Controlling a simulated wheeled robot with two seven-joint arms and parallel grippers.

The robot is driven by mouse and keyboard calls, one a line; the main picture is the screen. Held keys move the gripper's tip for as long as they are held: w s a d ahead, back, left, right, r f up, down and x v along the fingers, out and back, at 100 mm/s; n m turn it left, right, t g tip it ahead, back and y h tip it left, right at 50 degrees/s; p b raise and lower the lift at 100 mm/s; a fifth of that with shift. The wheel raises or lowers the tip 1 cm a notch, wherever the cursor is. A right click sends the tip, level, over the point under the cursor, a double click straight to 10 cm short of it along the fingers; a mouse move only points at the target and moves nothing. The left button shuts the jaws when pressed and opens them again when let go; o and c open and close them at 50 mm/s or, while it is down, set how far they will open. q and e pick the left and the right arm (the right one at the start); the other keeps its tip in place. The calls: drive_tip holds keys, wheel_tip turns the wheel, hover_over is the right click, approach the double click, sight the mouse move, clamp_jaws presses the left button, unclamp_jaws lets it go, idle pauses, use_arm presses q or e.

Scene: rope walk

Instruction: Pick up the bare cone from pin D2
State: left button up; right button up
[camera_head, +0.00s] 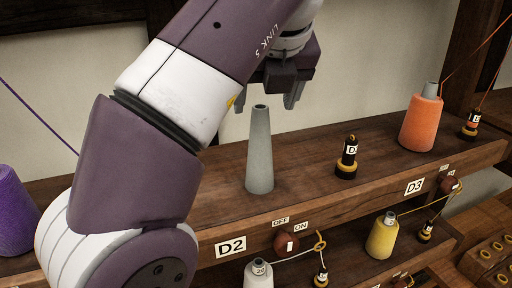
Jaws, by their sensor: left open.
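The bare cone (260,158) is grey, tapered and without thread. It stands upright on the upper wooden shelf behind the D2 label (231,246); any pin inside it is hidden. My left gripper (278,103) is open and empty above the cone, with its fingers pointing down near the cone's top. I cannot tell from this view whether it touches the cone. My right gripper is not in view.
A black weight with yellow rings (347,158) stands right of the cone. An orange thread cone (421,122) stands farther right, by the D3 label (414,186). A purple cone (14,212) is at far left. A yellow cone (382,238) sits on the lower shelf.

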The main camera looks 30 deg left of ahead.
sight(260, 123)
use_arm(q)
drive_tip(key=shift+s+d+f, duration=0.1)
drive_tip(key=shift+d+f, duration=0.1)
drive_tip(key=shift+f, duration=0.45)
drive_tip(key=shift+d+f, duration=0.1)
drive_tip(key=shift+f, duration=0.2)
drive_tip(key=w+a+f, duration=0.2)
drive_tip(key=w+a+f+p, duration=0.1)
drive_tip(key=w+a+f, duration=0.1)
drive_tip(key=shift+w+f, duration=0.1)
drive_tip(key=shift+f, duration=0.3)
drive_tip(key=shift+s+d, duration=0.45)
drive_tip(key=shift+d, duration=0.05)
drive_tip(key=c, duration=0.5)
drive_tip(key=shift+w+a, duration=0.15)
drive_tip(key=shift+w, duration=0.05)
clamp_jaws()
